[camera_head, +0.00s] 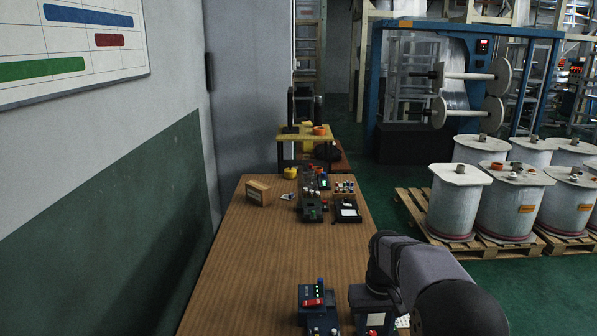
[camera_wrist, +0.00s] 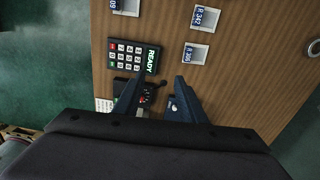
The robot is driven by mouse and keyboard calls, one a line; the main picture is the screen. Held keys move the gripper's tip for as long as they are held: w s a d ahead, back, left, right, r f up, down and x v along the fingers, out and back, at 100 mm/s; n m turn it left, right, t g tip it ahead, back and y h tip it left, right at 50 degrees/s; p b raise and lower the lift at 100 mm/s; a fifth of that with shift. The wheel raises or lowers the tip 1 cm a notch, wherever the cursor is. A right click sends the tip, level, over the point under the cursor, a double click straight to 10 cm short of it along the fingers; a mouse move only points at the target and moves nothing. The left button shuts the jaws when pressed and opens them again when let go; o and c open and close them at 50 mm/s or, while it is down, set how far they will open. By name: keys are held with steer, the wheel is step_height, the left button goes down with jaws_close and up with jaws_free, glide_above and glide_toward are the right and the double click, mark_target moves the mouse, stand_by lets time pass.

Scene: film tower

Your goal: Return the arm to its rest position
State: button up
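My gripper (camera_wrist: 159,80) shows in the wrist view with its two dark fingers apart and nothing held between them. It is above the wooden table (camera_wrist: 235,85). A small dark device with a lever and red marks (camera_wrist: 146,98) lies below and between the fingers; I cannot tell whether a finger touches it. In the head view my arm reaches in from the lower right over the near right part of the table (camera_head: 250,250). My fingertips cannot be made out there.
In the wrist view a keypad reading READY (camera_wrist: 126,58) lies by the left finger, with labelled pale trays (camera_wrist: 196,53) beyond. In the head view a dark blue box with lights (camera_head: 318,308) stands near the arm. A wall runs along the left; white drums (camera_head: 455,205) stand at right.

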steer(key=s+a+f, duration=0.1)
steer(key=s, duration=1.1)
steer(key=s+a+f+p, duration=0.1)
steer(key=s, duration=1.1)
steer(key=shift+a+f, duration=0.15)
steer(key=shift+a, duration=0.25)
